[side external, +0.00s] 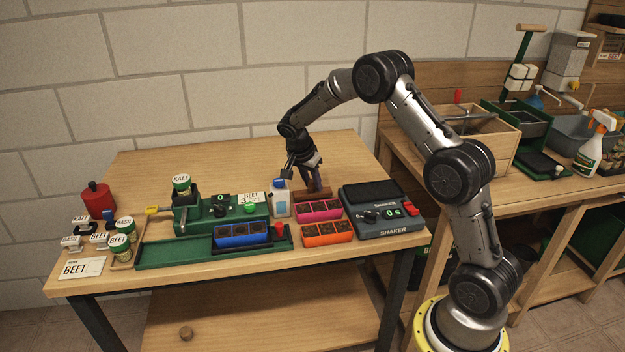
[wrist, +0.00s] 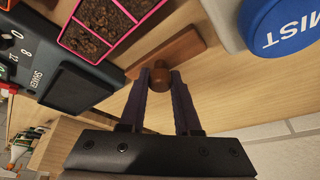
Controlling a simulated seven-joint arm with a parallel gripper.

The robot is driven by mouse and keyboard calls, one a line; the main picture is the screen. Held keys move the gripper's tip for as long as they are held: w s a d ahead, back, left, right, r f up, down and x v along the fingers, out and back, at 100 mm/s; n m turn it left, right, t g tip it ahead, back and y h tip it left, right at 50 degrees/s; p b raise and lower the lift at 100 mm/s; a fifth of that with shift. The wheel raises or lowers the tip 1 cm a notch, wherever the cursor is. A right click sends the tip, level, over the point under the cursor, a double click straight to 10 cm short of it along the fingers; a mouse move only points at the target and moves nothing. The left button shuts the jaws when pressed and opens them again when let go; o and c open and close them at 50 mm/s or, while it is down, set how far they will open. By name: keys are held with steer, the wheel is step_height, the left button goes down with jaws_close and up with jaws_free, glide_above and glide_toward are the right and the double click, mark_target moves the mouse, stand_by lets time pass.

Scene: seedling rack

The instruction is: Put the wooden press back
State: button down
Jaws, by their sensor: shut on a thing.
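The wooden press is a brown flat bar with a round knob handle. In the side view the press (side external: 318,194) is behind the pink tray (side external: 320,211) and right of the white bottle. My gripper (side external: 314,180) is above it, pointing down. In the wrist view my gripper (wrist: 160,80) has its two dark fingers shut on the knob of the press (wrist: 182,49). The bar extends beyond the fingertips, beside the pink tray (wrist: 105,22). Whether the bar touches the table or hangs just above it, I cannot tell.
The white bottle with a blue MIST cap (wrist: 280,26) stands close on one side. The shaker (side external: 385,211) is to the right. An orange tray (side external: 328,239), a blue tray (side external: 240,235) and a green seeder (side external: 205,217) are nearer the front and left. The table behind is clear.

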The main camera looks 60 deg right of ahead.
steer(key=shift+f, duration=0.5)
stand_by(0.4)
steer(key=c, duration=0.5)
jaws_free()
steer(key=shift+c, duration=0.2)
steer(key=shift+f, duration=0.1)
